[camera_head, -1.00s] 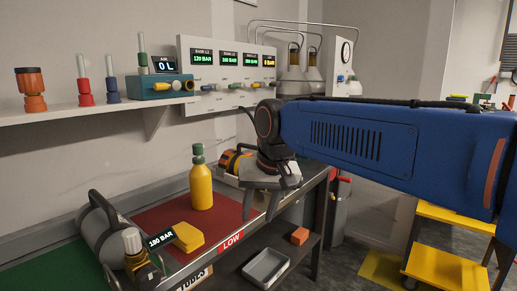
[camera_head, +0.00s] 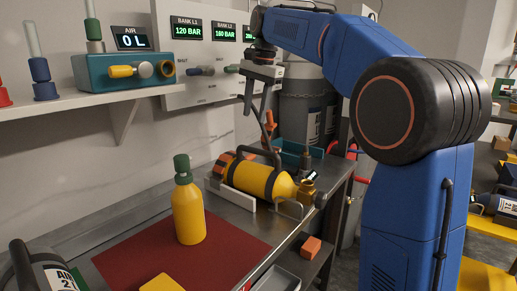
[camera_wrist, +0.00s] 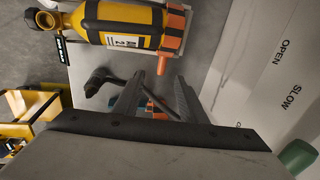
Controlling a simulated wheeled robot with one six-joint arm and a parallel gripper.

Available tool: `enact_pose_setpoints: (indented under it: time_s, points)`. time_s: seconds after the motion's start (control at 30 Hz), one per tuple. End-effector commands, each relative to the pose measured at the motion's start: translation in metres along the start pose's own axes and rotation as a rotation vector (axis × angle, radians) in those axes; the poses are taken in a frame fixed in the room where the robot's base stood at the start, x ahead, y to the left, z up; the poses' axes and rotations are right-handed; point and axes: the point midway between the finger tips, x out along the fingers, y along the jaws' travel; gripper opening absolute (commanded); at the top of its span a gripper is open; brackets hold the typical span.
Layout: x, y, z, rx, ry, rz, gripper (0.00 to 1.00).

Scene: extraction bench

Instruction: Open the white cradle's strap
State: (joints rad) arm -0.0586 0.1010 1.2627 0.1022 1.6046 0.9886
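The white cradle (camera_head: 236,197) stands at the right end of the bench, and a yellow cylinder (camera_head: 250,178) with dark bands and an orange end lies in it. A black hoop (camera_head: 262,151) rises over the cylinder. In the wrist view the cylinder (camera_wrist: 118,22) is at the top, with an orange band (camera_wrist: 174,32) across its end. My gripper (camera_head: 257,108) points down above and behind the cradle. Its fingers (camera_wrist: 153,90) are apart; a thin grey bar and an orange piece show between or beyond them. I cannot tell whether these are the strap, or whether the fingers touch them.
A yellow bottle with a green cap (camera_head: 188,210) stands on the red mat (camera_head: 225,250), left of the cradle. The valve panel (camera_head: 180,50) and shelf (camera_head: 130,98) are on the wall behind. A teal tray (camera_head: 297,152) is beyond the cradle. An orange block (camera_head: 311,247) is below.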

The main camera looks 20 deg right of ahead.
Motion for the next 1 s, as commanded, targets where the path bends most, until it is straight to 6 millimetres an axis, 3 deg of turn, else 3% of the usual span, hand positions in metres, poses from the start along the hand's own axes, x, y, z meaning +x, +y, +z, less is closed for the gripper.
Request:
enact_pose_setpoints:
  time_s: [0.17,0.37,1.0]
  points:
    - [0.001,-0.011,-0.004,0.026,-0.007,0.004,0.38]
    - [0.019,-0.01,-0.004,0.027,-0.008,0.006,0.38]
    - [0.131,-0.009,-0.003,0.026,-0.008,0.007,0.38]
